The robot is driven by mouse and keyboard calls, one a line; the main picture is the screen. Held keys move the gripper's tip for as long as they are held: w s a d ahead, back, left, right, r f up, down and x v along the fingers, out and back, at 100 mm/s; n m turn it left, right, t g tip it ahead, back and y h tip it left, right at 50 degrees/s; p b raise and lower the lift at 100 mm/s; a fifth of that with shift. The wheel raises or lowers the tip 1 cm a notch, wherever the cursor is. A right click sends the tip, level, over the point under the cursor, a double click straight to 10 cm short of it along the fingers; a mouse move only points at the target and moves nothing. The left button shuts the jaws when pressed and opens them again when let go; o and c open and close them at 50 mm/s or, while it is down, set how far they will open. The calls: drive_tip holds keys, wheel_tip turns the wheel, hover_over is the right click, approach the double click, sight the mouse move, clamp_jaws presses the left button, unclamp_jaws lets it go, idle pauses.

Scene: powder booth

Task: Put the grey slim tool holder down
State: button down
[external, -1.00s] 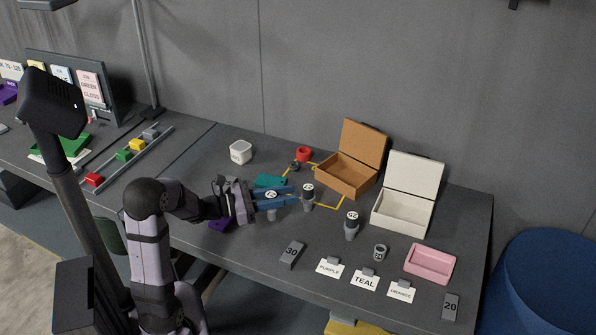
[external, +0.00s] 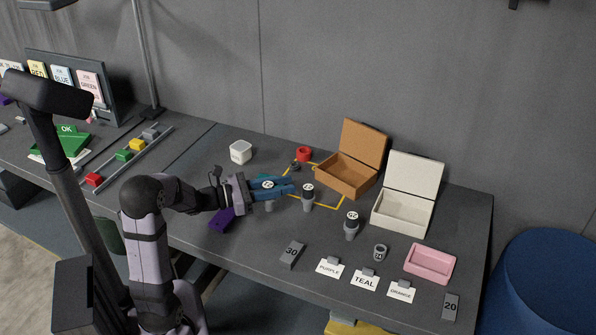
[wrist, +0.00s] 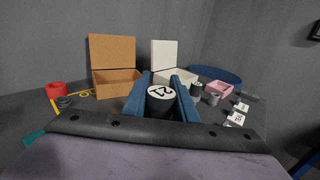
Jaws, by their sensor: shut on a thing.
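The grey slim tool holder (external: 268,204) has a white numbered top and is between the blue fingers of my gripper (external: 279,187). In the wrist view, its dark body and numbered top (wrist: 161,92) sit upright between both fingers (wrist: 163,78). My gripper is shut on it. The fingers cover part of its body in the external view, and I cannot tell whether its base touches the table. Another grey holder (external: 308,197) stands upright just right of the fingertips. A further holder (external: 351,228) stands farther right.
An open brown box (external: 345,178) and white box (external: 400,212) stand to the right. A red ring (external: 304,154), white tub (external: 240,152) and purple piece (external: 221,219) are nearby.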

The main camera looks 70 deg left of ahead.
drive_tip(key=w+a+r+n+y, duration=0.1)
drive_tip(key=w+a+n+y, duration=0.15)
drive_tip(key=a, duration=0.85)
drive_tip(key=w+a+n+y, duration=0.1)
drive_tip(key=a+y, duration=0.2)
drive_tip(key=a, duration=0.8)
drive_tip(key=s+a+r+n+g+y, duration=0.2)
drive_tip(key=a+r+n+y, duration=0.1)
drive_tip(key=a, duration=0.5)
drive_tip(key=s+a+r+n+g+y, duration=0.2)
drive_tip(key=a+r+y, duration=0.3)
drive_tip(key=a, duration=0.3)
drive_tip(key=shift+s+r+n+g+p, duration=0.25)
drive_tip(key=shift+n+g+p, duration=0.05)
drive_tip(key=shift+n+g, duration=0.35)
wheel_tip(320, 180, down, 10)
drive_tip(key=shift+a+f+y, duration=0.1)
drive_tip(key=shift+f+y, duration=0.05)
drive_tip(key=shift+y, duration=0.1)
drive_tip(key=c, duration=1.4)
unclamp_jaws()
drive_tip(key=shift+c, duration=0.2)
